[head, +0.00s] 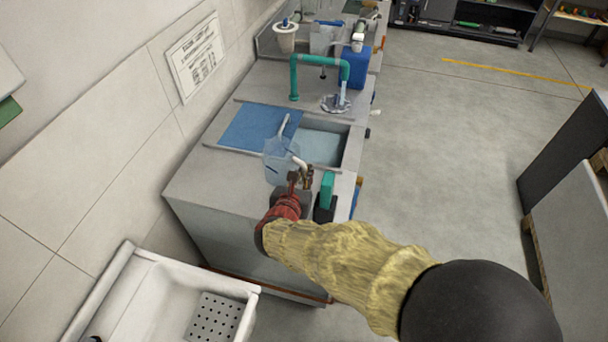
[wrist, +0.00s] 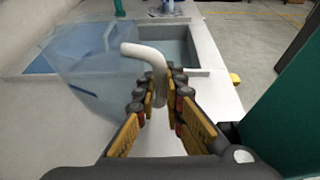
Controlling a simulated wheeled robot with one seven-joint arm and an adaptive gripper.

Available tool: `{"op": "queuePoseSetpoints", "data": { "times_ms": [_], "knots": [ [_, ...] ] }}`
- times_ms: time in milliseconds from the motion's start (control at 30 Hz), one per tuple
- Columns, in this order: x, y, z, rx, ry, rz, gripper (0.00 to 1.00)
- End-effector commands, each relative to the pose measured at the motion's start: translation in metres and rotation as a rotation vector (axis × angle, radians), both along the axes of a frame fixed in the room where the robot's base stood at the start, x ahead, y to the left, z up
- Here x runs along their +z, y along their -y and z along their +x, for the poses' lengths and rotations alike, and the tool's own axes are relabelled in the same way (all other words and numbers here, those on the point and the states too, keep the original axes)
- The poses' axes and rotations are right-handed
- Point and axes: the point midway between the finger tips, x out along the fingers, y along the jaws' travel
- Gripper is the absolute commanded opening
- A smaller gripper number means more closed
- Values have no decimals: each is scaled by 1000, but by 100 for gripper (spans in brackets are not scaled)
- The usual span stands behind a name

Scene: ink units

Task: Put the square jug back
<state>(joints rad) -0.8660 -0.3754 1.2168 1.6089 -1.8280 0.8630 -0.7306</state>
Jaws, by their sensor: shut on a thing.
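The square jug (head: 281,160) is clear, faintly blue plastic with a white handle (head: 301,163). In the head view it is over the near end of the grey counter, beside the sink. In the wrist view the jug (wrist: 95,62) fills the left side, and its curved white handle (wrist: 146,50) runs down between my fingers. My gripper (head: 298,178) is shut on the handle; it also shows in the wrist view (wrist: 162,95). Whether the jug's base touches the counter cannot be told.
The counter's sink (head: 322,146) has a blue panel (head: 258,128) to its left and a green tap (head: 320,59) behind. A teal object (head: 326,188) stands close right of my gripper. A blue container (head: 355,68) stands farther back. A white basin (head: 175,300) is at lower left.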

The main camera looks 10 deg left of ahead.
Motion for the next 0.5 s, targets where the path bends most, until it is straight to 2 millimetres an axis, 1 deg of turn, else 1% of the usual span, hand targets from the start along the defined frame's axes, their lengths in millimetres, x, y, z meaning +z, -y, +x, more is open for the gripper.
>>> {"op": "queuePoseSetpoints", "data": {
  "times_ms": [33,67,200,367,500],
  "knots": [
    [-2,0,0,0,1,1,0],
    [-2,0,0,0,0,0,11],
    [-2,0,0,0,0,0,19],
    [-2,0,0,0,0,0,28],
    [-2,0,0,0,0,0,28]
  ]
}}
